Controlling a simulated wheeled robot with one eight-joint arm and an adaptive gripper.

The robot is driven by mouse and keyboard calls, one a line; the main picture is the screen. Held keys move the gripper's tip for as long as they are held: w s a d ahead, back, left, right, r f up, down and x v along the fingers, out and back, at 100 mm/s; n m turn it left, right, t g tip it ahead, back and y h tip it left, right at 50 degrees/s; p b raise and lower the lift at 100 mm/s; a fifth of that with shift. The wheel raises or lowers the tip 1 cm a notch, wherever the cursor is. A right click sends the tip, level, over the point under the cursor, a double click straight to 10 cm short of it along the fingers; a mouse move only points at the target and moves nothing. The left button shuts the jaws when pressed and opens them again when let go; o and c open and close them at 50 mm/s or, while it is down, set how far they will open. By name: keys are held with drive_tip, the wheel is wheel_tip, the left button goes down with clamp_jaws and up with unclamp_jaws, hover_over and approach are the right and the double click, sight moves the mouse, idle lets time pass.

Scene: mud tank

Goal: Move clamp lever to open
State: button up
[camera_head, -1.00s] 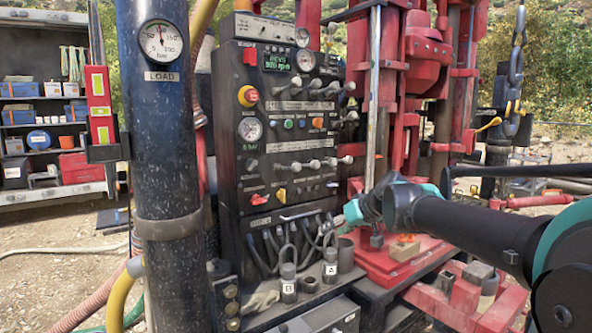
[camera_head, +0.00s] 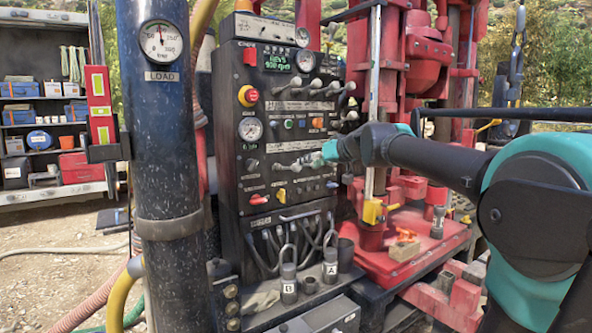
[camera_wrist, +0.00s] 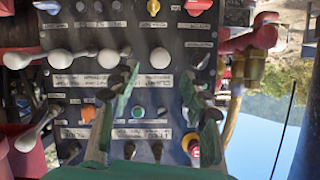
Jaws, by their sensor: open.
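The black control panel (camera_head: 250,110) carries rows of levers with pale round knobs. The lever labels are too small to read, so I cannot tell which one is the clamp lever. My gripper (camera_head: 322,158) is at the right end of the lower lever row (camera_head: 288,167) and hides part of it. In the upside-down wrist view, my gripper (camera_wrist: 160,82) is open, its two green fingers pointing at the panel. A pale lever knob (camera_wrist: 160,57) shows in the gap between the fingertips; contact cannot be told. Two more knobs (camera_wrist: 108,61) (camera_wrist: 60,58) sit to its left.
An orange knob (camera_wrist: 88,112) and a green button (camera_wrist: 138,112) sit near the fingers. An upper lever row (camera_head: 310,88) is above. The red drill rig (camera_head: 425,65) stands at right, and a dark pipe (camera_head: 165,130) at left. Shackles (camera_head: 288,270) stand below.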

sight(296, 168)
drive_tip(key=x, duration=0.9)
clamp_jaws()
drive_tip(key=shift+f, duration=0.1)
